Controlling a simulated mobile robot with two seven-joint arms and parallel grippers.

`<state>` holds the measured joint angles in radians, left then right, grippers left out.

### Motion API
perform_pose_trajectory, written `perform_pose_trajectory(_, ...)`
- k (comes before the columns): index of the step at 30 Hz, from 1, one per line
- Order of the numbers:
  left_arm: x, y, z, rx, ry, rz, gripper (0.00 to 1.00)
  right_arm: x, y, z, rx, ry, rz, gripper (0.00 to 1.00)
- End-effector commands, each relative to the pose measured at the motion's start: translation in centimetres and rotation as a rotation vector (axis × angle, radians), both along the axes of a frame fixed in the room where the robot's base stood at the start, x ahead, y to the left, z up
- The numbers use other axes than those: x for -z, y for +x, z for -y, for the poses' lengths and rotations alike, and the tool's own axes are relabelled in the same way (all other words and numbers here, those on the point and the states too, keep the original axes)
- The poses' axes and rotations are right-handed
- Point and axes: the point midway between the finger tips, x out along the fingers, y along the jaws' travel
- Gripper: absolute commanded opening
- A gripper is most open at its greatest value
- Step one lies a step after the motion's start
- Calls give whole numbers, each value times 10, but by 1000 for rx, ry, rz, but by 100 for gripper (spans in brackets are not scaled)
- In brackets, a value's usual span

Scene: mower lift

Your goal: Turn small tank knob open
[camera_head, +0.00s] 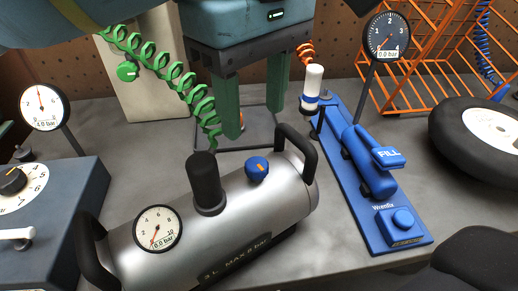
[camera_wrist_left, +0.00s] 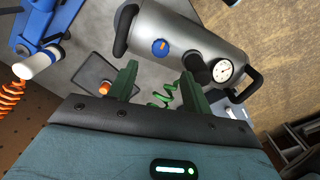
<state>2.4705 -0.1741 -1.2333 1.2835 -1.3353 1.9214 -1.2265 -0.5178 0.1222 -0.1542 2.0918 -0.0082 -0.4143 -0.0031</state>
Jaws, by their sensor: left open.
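The small tank (camera_head: 245,215) is a silver cylinder with black end handles lying on the bench. Its blue knob (camera_head: 257,168) with an orange mark sits on top. Its gauge (camera_head: 158,229) reads 0.0 bar. The tank also shows in the left wrist view (camera_wrist_left: 180,32), with the knob (camera_wrist_left: 160,47) beyond the fingers. My left gripper (camera_head: 232,128) has green fingers, spread apart and empty, behind the tank and apart from the knob. In the left wrist view the fingers (camera_wrist_left: 158,80) frame part of the green hose. My right gripper is not in view.
A green coiled hose (camera_head: 178,80) runs to the tank's black fitting (camera_head: 205,182). A blue fill station (camera_head: 375,180) stands right of the tank, with a tyre (camera_head: 480,135) farther right. A grey regulator box (camera_head: 50,215) with a dial is at left. Bare bench lies between tank and station.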

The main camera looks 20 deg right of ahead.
Motion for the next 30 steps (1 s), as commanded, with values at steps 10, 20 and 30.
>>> perform_pose_trajectory(10,32,0,0,0,-2,-5,49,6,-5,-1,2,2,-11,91)
perform_pose_trajectory(20,72,0,0,-1,-3,-4,49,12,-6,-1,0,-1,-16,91)
perform_pose_trajectory(30,78,0,0,-2,-4,-3,49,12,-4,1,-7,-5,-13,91)
